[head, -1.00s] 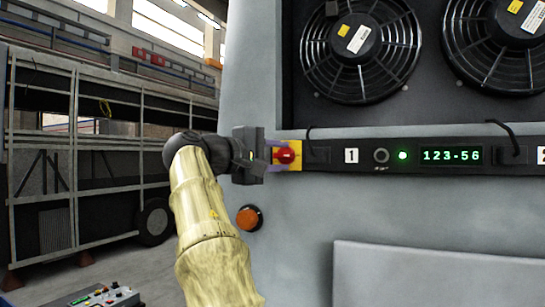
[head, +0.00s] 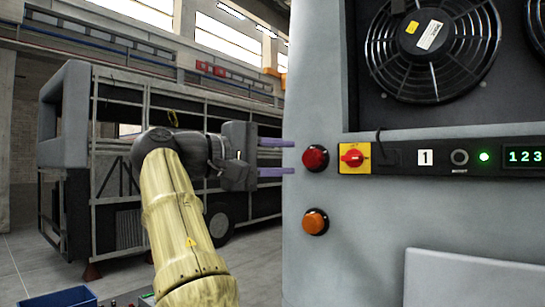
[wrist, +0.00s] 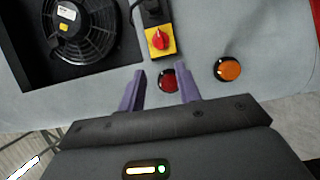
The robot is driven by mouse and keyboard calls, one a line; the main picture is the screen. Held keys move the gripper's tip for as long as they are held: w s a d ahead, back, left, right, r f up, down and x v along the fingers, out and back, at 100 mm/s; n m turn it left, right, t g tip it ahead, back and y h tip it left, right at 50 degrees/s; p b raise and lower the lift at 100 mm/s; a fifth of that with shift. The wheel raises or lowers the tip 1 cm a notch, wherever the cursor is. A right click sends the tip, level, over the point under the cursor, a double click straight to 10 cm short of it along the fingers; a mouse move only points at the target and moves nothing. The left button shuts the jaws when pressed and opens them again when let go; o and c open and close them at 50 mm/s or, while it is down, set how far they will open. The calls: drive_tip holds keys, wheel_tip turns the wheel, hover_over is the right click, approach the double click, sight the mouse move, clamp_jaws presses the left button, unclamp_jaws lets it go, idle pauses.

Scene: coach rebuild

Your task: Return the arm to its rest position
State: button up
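My gripper (head: 290,158) is open, with its two purple fingers apart and nothing between them. In the head view its fingertips are left of the grey coach panel's red round lamp (head: 315,158). My arm, in a yellowish sleeve, reaches up from the bottom of the head view. The wrist view shows the open fingers (wrist: 162,88) with the red lamp (wrist: 168,82) seen between them. The red rotary switch on its yellow plate (head: 354,158) is to the right of the fingers and apart from them; it also shows in the wrist view (wrist: 159,41).
An orange round lamp (head: 315,222) is below the red one. A black strip with a green light (head: 484,156) and a display (head: 525,156) runs right. A fan (head: 432,48) sits above. A stripped coach frame (head: 120,190) stands behind left. A blue bin (head: 70,298) is at bottom left.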

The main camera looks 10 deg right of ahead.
drive_tip(key=shift+s+a, duration=0.2)
drive_tip(key=shift+a, duration=0.5)
drive_tip(key=w+d+f+n+t+y+b, duration=0.15)
drive_tip(key=w+f, duration=0.25)
drive_tip(key=f, duration=0.4)
drive_tip(key=w+d+f+n+y+b, duration=0.2)
drive_tip(key=w+d+f+y, duration=0.15)
drive_tip(key=f, duration=0.55)
drive_tip(key=w+d+f+n+t+y+b, duration=0.1)
drive_tip(key=w+d+f+n+y, duration=0.1)
drive_tip(key=w+f, duration=0.45)
wheel_tip(320, 180, down, 15)
drive_tip(key=s+g+y+b, duration=0.1)
drive_tip(key=s+y+b, duration=0.1)
drive_tip(key=s+y, duration=0.1)
drive_tip(key=s+a+f+m+g+y+b, duration=0.15)
drive_tip(key=s+f, duration=0.25)
drive_tip(key=f, duration=0.6)
drive_tip(key=s+f+m+y+b, duration=0.1)
drive_tip(key=s+f+y+b, duration=0.2)
drive_tip(key=f, duration=0.6)
drive_tip(key=s+a+f+m+g+y+b, duration=0.1)
drive_tip(key=s+a+f+m, duration=0.1)
drive_tip(key=s+f, duration=0.6)
drive_tip(key=s+a+f+m+g+y+b, duration=0.1)
drive_tip(key=s+f+m, duration=0.3)
drive_tip(key=s+f, duration=0.4)
drive_tip(key=shift+s+a+f+y+b, duration=0.25)
drive_tip(key=shift+s+a+y+b, duration=0.15)
drive_tip(key=shift+s, duration=0.65)
